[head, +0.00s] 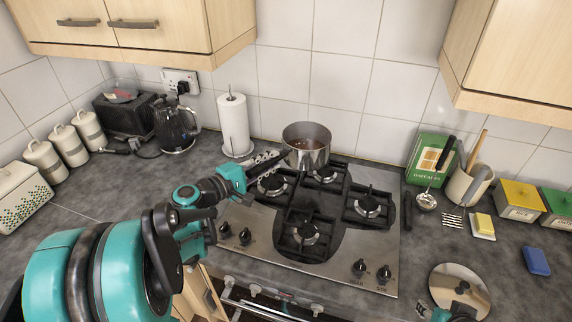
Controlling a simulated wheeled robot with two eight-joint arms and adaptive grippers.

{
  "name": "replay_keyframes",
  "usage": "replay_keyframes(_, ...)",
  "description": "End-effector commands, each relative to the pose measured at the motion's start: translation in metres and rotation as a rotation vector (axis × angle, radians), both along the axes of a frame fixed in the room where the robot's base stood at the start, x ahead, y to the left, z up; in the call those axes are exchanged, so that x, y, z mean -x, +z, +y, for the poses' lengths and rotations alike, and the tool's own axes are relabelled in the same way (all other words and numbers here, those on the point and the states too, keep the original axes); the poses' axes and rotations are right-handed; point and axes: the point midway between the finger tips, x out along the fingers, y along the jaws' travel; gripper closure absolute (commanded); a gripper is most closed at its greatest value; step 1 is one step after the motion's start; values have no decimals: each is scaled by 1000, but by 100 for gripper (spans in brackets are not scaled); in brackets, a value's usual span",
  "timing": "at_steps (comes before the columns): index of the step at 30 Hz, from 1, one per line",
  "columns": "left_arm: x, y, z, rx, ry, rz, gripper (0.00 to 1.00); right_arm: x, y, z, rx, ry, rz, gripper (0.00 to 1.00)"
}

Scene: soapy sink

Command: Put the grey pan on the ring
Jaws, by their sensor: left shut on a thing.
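The grey pan (307,158) is a shiny steel pot with reddish-brown contents, at the back of the gas hob. My left gripper (268,164) is shut on its handle, on the pan's left side. The pan is upright and overlaps the rear burners; I cannot tell whether its base touches the grate. The hob's rings are the rear left ring (271,184), the rear right ring (325,175), partly behind the pan, the front ring (306,234) and the right ring (369,207). A teal part of my right arm shows at the bottom right edge; its fingers are unclear.
A paper towel roll (234,125) stands left of the pan, with a black kettle (177,128) beyond. A round steel lid (470,276) lies at lower right. A green box (427,160) and a utensil pot (464,187) stand right of the hob. The front and right rings are bare.

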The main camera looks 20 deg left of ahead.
Motion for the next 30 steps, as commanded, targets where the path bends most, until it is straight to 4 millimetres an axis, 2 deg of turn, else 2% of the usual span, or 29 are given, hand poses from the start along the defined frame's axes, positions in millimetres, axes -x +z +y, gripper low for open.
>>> replay_keyframes(5,-14,1,-22,2,-9,-3,100,0,-2,0,0,0,0,60)
replay_keyframes(15,-60,2,-117,5,-29,-12,100,0,-12,0,0,0,0,60)
replay_keyframes(21,-71,4,-154,7,-32,-18,100,0,-15,0,0,0,0,60)
replay_keyframes(25,-74,0,-156,7,-28,-19,100,0,-18,0,0,0,0,60)
replay_keyframes(30,-79,-19,-128,6,-24,-19,100,0,-30,0,0,0,0,60)
